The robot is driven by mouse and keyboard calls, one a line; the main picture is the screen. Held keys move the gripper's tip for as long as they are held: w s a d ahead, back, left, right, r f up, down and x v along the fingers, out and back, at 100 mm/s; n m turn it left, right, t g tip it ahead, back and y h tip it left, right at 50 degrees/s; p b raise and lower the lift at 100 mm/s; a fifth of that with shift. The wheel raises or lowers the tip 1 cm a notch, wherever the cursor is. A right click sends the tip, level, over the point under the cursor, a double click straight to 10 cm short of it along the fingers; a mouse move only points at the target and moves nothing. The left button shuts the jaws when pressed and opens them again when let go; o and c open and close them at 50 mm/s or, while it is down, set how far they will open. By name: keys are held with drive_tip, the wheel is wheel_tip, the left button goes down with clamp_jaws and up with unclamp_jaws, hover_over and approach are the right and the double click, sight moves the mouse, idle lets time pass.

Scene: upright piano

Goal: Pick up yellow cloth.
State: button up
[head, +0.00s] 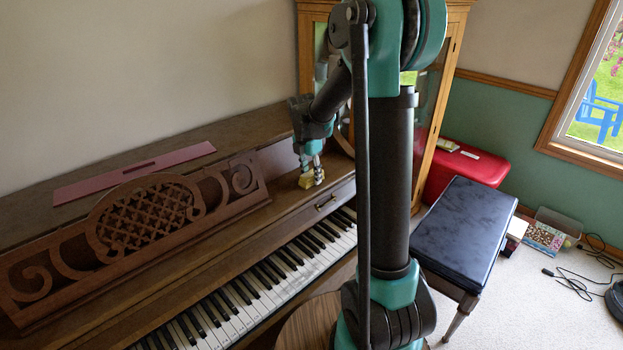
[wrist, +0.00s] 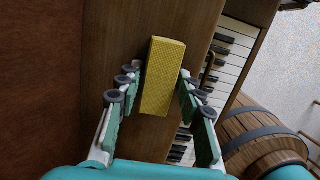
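The yellow cloth (wrist: 163,77) is a folded, block-like piece on the brown wooden ledge of the piano. In the wrist view it lies between my two fingers, with a small gap on the left and its right edge close to the right finger. In the head view the cloth (head: 305,181) shows at the fingertips, partly hidden by them, near the right end of the piano. My gripper (head: 314,174) points down and is open around the cloth; it also shows in the wrist view (wrist: 161,75). Whether the fingers touch the cloth is unclear.
The carved music stand (head: 150,215) rises left of my gripper, and the keys (head: 265,290) lie in front of the ledge. A wooden cabinet (head: 455,60) stands behind. A dark bench (head: 465,235) and a red box (head: 465,172) are to the right.

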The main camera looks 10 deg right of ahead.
sight(311, 173)
drive_tip(key=c, duration=0.6)
drive_tip(key=shift+r, duration=0.1)
wheel_tip(311, 173, up, 20)
idle(0.4)
